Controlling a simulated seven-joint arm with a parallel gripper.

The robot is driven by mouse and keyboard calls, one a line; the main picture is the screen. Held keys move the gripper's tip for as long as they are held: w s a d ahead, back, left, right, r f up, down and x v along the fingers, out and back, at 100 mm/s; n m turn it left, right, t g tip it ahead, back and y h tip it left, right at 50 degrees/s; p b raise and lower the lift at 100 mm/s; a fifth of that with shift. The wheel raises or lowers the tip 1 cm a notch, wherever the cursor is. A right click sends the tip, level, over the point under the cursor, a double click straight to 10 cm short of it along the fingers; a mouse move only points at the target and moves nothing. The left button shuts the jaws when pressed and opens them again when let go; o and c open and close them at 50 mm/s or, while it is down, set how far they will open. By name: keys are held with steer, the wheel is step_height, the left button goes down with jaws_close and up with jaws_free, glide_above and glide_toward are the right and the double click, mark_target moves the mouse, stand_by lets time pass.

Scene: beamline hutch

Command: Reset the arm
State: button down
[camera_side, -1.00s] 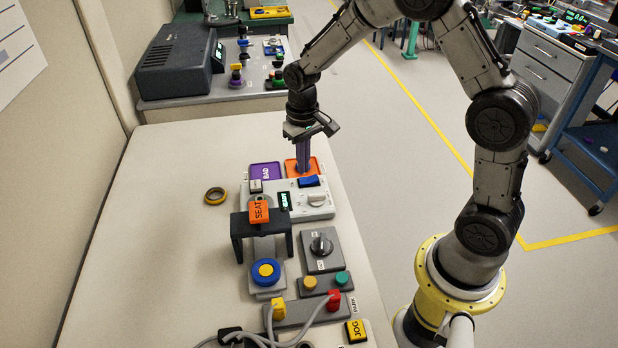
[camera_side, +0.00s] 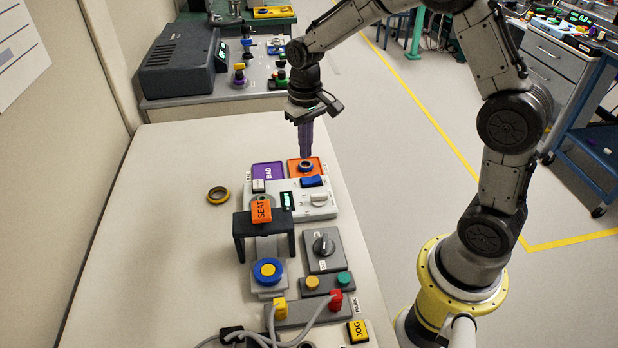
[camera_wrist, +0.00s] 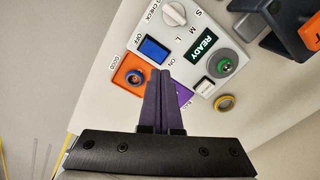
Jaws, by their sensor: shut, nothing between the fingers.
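My gripper (camera_side: 306,154) has purple fingers pointing straight down, pressed together with nothing between them. It is above the orange tray (camera_side: 293,174), apart from it. The fingers also show in the wrist view (camera_wrist: 158,75). A dark and blue ring-shaped part (camera_side: 306,167) lies in the orange tray; in the wrist view it is a blue ring (camera_wrist: 135,78) beside the word GOOD. My arm is bent, with its wrist over the far end of the bench.
A purple BAD tray (camera_side: 268,171) adjoins the orange one. A grey check unit (camera_side: 318,212) displays READY. A black bridge fixture (camera_side: 240,226) with an orange SEAT tag stands nearer. A loose yellowish ring (camera_side: 218,195) lies on the bench (camera_side: 150,235), whose left side is clear.

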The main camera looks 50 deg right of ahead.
steer(key=s+a+r+n+t, duration=0.1)
steer(key=s+r+t, duration=0.1)
steer(key=s+r, duration=0.45)
steer(key=s+a+r+t, duration=0.2)
steer(key=s+r, duration=0.1)
steer(key=r, duration=0.6)
steer(key=s+a+f+n+t, duration=0.1)
steer(key=s+f+n, duration=0.1)
steer(key=s, duration=1.2)
steer(key=shift+f+t, duration=0.3)
steer(key=shift+s, duration=0.1)
